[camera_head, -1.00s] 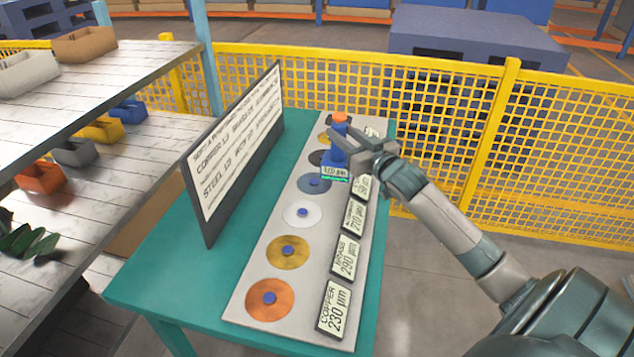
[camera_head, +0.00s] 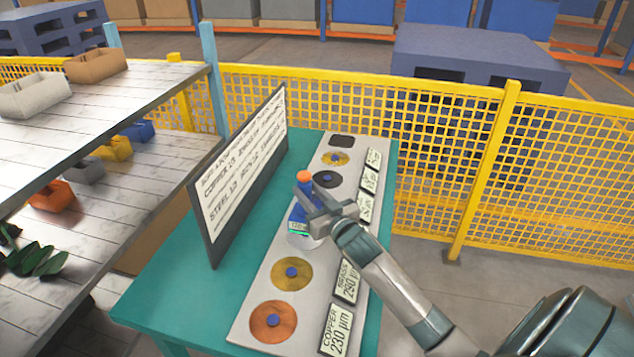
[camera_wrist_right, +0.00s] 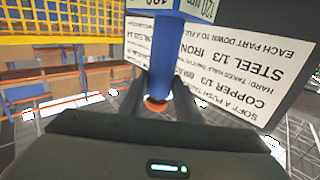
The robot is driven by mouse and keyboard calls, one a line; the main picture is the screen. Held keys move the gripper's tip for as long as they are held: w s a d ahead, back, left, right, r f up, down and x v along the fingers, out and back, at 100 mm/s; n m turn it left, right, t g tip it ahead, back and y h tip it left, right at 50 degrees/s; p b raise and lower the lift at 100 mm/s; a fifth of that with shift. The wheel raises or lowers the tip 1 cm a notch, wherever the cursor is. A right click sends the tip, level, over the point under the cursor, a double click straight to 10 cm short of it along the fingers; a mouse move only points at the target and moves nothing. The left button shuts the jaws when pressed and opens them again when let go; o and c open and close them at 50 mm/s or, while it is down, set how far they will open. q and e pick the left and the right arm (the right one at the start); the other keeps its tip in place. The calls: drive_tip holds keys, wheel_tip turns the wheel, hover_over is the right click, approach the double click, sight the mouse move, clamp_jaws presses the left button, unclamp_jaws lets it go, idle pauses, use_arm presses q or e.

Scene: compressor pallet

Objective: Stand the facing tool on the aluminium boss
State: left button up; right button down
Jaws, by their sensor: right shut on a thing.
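My right gripper (camera_head: 318,204) is shut on the facing tool (camera_head: 299,213), a blue upright body with an orange cap (camera_head: 304,177) and a small display low on its side. The tool also shows in the right wrist view (camera_wrist_right: 165,50), between the fingers. In the head view it stands over a pale silver disc (camera_head: 311,242), which it partly covers; I cannot tell whether they touch. This disc has the place of the aluminium boss, but its label is hidden by my arm. My left gripper is not in view.
A grey plate (camera_head: 246,318) on the teal table (camera_head: 185,290) holds a row of discs, including copper (camera_head: 272,321) and brass (camera_head: 291,271), with blue centres and label cards. A tall sign board (camera_head: 243,170) stands left of the row. A yellow mesh fence (camera_head: 440,200) runs behind.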

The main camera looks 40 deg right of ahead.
drive_tip(key=shift+r, duration=0.1)
idle(0.3)
drive_tip(key=shift+f+p, duration=0.45)
drive_tip(key=shift+f, duration=1.55)
drive_tip(key=c, duration=1.3)
unclamp_jaws()
drive_tip(key=shift+f, duration=0.2)
drive_tip(key=shift+s+a+r, duration=0.1)
drive_tip(key=s+b, duration=0.2)
drive_tip(key=s, duration=1)
drive_tip(key=shift+a+b, duration=0.35)
drive_tip(key=shift+a, duration=0.05)
